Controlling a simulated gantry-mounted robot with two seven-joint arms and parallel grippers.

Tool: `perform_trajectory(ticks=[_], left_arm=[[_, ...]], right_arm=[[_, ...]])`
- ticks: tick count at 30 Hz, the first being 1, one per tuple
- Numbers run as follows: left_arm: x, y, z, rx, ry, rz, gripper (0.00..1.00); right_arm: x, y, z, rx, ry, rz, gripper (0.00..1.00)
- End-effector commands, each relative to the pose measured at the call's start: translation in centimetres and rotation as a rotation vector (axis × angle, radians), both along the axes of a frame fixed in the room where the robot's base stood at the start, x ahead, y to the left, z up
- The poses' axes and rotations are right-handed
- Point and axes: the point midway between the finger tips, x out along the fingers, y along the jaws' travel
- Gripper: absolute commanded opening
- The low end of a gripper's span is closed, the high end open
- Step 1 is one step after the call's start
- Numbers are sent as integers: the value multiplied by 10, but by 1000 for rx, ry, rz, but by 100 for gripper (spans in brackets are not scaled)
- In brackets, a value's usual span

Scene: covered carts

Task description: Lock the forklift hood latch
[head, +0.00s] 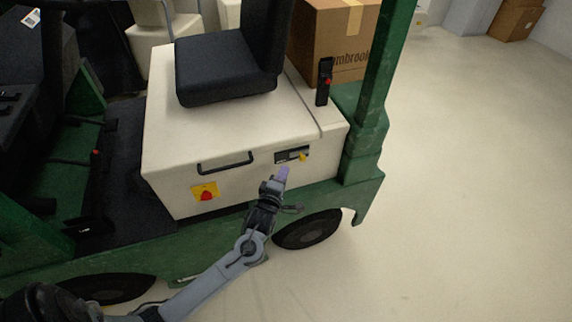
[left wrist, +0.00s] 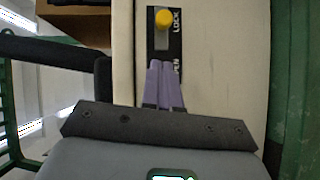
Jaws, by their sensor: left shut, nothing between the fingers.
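The hood latch (head: 280,157) is a small dark plate on the cream forklift hood (head: 240,150), with a yellow knob (head: 303,157) at its right end. In the left wrist view the yellow knob (left wrist: 163,18) sits at the end marked LOCK. The other label shows only in part, its first letter hidden behind my fingers. My left gripper (head: 284,173) is just below the plate in the head view. In the left wrist view its purple fingers (left wrist: 164,70) are together and empty, over the plate's other end, apart from the knob. My right gripper is not in view.
A black handle (head: 225,166) and a yellow sign with a red mark (head: 205,193) are on the hood's side. A black seat (head: 225,70) and a cardboard box (head: 335,40) are above. A green post (head: 370,100) stands right of the latch.

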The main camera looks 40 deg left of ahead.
Motion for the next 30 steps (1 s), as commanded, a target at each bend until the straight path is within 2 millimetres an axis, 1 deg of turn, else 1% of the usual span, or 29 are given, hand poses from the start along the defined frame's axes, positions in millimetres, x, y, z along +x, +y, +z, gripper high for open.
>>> perform_trajectory(ticks=[1, 6, 12, 18, 30], left_arm=[[-11, -5, 1, -4, 1, 1, 0], [-39, -17, 4, -3, 2, 2, 0], [-61, -27, 7, -1, 0, 2, 0], [-70, -32, 8, 0, 1, 2, 0], [-70, -32, 8, 0, 0, 2, 0]], right_arm=[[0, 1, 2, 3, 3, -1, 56], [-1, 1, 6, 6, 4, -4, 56], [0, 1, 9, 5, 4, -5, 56], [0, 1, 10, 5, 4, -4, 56], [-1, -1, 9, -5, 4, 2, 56]])
